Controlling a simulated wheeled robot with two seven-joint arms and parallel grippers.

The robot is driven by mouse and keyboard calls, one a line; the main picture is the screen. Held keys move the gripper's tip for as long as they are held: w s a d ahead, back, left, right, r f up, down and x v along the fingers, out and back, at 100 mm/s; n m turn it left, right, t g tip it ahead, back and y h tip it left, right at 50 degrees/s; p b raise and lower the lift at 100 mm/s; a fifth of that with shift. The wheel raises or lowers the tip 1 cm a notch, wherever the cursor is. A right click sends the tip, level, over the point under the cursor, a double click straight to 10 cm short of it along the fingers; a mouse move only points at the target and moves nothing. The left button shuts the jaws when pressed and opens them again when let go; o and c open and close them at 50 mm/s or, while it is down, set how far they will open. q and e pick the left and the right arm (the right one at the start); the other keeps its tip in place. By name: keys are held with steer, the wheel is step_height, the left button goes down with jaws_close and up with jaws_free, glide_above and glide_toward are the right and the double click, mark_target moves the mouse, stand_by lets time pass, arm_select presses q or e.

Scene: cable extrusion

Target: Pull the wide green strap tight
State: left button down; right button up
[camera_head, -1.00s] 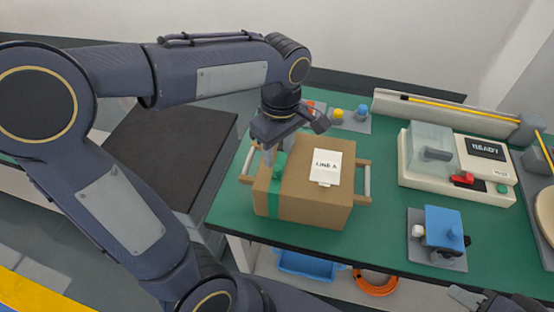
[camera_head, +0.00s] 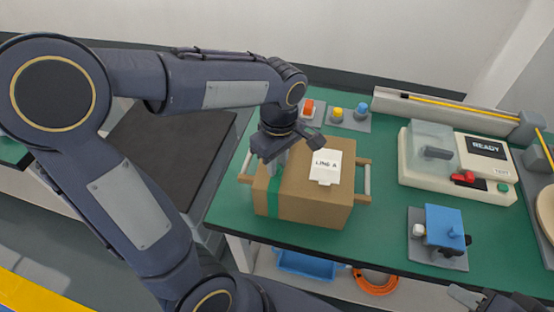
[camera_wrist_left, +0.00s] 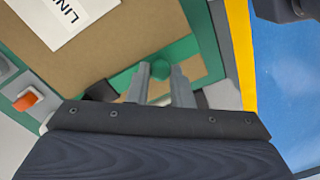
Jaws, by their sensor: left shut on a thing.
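The wide green strap (camera_head: 273,196) runs down the near side of a brown cardboard box (camera_head: 312,208), close to its left end. My left gripper (camera_head: 274,168) is over the box's top at the strap. In the left wrist view its two fingers (camera_wrist_left: 160,88) are close together on a green rounded tab (camera_wrist_left: 160,69) on the strap. The fingers hide part of the tab. The box (camera_wrist_left: 100,45) and its white label also show there. My right gripper (camera_head: 468,297) is only partly in view at the bottom right edge, and its jaws are unclear.
The box sits between rails with upright posts (camera_head: 366,180) on the green table (camera_head: 385,235). A white label (camera_head: 325,165) is on its top. Coloured buttons (camera_head: 337,114) are behind it. A cream machine (camera_head: 455,190) and a blue fixture (camera_head: 443,226) stand to the right.

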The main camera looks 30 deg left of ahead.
arm_select(q)
steer(key=shift+s+d, duration=0.2)
steer(key=shift+s, duration=0.45)
steer(key=c, duration=1.3)
jaws_free()
step_height(320, 180, up, 8)
steer(key=shift+w+f+p, duration=0.1)
steer(key=shift+w+p, duration=0.05)
steer(key=shift+p, duration=0.35)
